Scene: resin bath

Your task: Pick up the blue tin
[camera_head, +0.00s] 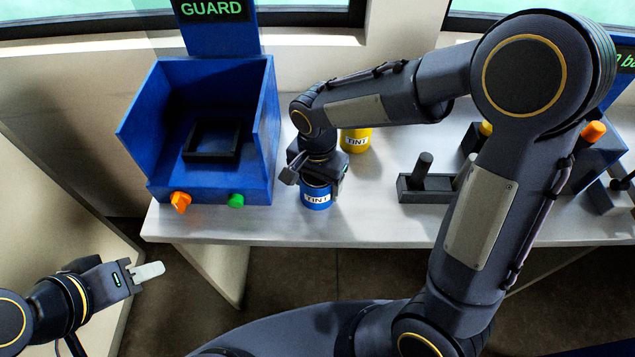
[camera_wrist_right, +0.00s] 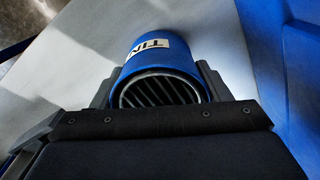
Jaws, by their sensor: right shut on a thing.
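The blue tin (camera_head: 316,203) with a white TINT label is at the front part of the pale table, right of the blue guard box. My right gripper (camera_head: 318,178) comes down on it from above, with its fingers shut on the tin's sides. In the right wrist view, the blue tin (camera_wrist_right: 160,62) sits between the two fingers of the gripper (camera_wrist_right: 157,85), its dark slatted end facing the camera. I cannot tell whether its base touches the table. My left gripper (camera_head: 148,271) is off the table at lower left, apart from everything; its fingers overlap in view.
The open blue guard box (camera_head: 259,140) with orange and green knobs stands left of the tin. A yellow tin (camera_head: 356,140) is behind it. A dark block with an upright peg (camera_head: 424,180) stands to the right. The table front (camera_head: 230,225) is clear.

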